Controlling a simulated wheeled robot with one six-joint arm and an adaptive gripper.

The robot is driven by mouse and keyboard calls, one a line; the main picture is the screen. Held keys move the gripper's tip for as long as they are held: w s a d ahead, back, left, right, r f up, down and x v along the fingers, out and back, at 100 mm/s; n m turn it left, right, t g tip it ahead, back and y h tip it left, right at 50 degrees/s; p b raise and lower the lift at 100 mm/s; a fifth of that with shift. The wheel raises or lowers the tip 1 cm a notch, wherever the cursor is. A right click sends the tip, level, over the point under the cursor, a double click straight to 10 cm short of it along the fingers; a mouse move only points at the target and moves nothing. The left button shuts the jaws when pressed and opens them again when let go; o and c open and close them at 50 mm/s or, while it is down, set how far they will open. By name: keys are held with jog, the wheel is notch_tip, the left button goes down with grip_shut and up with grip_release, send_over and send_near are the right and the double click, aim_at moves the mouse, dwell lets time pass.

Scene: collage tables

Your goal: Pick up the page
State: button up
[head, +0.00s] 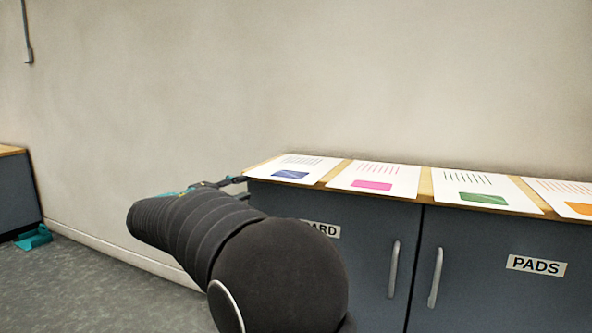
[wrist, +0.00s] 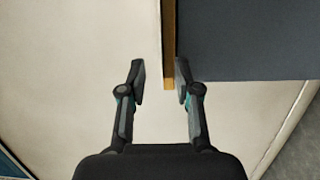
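Several white pages lie in a row on the cabinet top in the head view. The page with a blue block (head: 318,163) is at the left end, and its left corner reaches the end of the top. My gripper (head: 236,181) is just left of that corner, at about the height of the top. In the wrist view my gripper (wrist: 161,72) is open, with its two fingers apart and nothing held between them. The wooden edge of the top shows just beyond and between the fingertips. I cannot clearly make out the page against the pale wall there.
Further right lie pages with a pink block (head: 399,178), a green block (head: 454,185) and an orange block (head: 555,188). The grey cabinet (head: 480,290) has handles and a PADS label. A teal object (head: 34,237) lies on the floor at left. Open floor lies left of the cabinet.

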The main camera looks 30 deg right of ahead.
aim_at(270, 178)
jog(key=x, duration=1.1)
jog(key=shift+w+f, duration=0.1)
jog(key=shift+w, duration=0.05)
grip_shut()
